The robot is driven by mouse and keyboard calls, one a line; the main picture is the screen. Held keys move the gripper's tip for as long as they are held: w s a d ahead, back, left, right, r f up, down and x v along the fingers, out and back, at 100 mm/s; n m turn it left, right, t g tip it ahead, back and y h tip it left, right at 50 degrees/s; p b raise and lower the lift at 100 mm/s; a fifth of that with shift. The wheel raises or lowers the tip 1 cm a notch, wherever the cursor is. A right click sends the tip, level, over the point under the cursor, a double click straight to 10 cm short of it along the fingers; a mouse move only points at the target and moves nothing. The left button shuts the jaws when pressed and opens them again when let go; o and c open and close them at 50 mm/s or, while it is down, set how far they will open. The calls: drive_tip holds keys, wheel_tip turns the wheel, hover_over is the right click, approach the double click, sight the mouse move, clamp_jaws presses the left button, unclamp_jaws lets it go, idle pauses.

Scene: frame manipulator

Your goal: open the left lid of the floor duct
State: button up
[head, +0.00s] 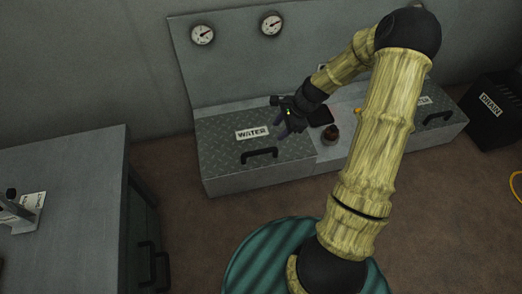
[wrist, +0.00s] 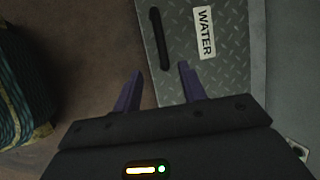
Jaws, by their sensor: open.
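The floor duct (head: 240,178) is a low grey box against the wall. Its left lid (head: 220,131) is diamond plate with a WATER label (head: 252,133) and a black bar handle (head: 259,154) near the front edge; it lies flat and closed. In the wrist view the lid (wrist: 220,75), label (wrist: 204,33) and handle (wrist: 160,38) show ahead of the fingers. My gripper (wrist: 160,85) is open and empty, its purple fingers apart. In the head view my gripper (head: 284,128) is above the lid's right side, to the right of the handle and not touching it.
A small dark red-brown jar (head: 331,134) stands on the duct's middle strip, right of my gripper. A grey cabinet (head: 70,185) stands at left, a black DRAIN box (head: 495,108) at right. Two gauges (head: 203,35) (head: 271,24) are on the back panel.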

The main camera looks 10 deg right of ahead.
sight(260, 151)
drive_tip(key=b+x, duration=0.9)
drive_tip(key=x, duration=0.7)
clamp_jaws()
